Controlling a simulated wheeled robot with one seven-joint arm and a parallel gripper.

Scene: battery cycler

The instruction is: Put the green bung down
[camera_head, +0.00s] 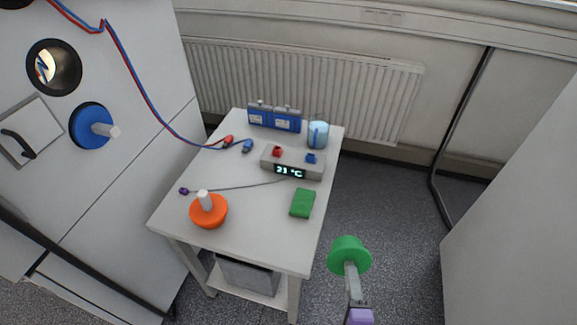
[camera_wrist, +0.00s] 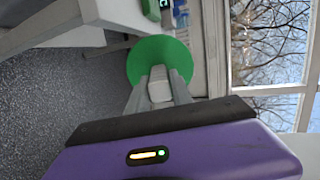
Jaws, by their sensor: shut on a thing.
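The green bung (camera_head: 349,254) is a round green disc with a pale handle. My gripper (camera_head: 354,290) is shut on its handle and holds it in the air, to the right of the table's front right corner in the head view. In the wrist view the bung (camera_wrist: 160,58) is ahead of the purple gripper body, with its pale handle between the two grey fingers (camera_wrist: 159,88). The white table (camera_head: 250,246) stands to the left of the bung, which is clear of it in the head view.
On the table are an orange bung (camera_head: 209,211), a green block (camera_head: 302,203), a display unit (camera_head: 292,162), blue battery packs (camera_head: 273,118) and a light blue cup (camera_head: 318,135). A cable crosses the tabletop. A blue bung (camera_head: 91,126) sits in the left panel, beside an open hole (camera_head: 54,67). The front middle tabletop is bare.

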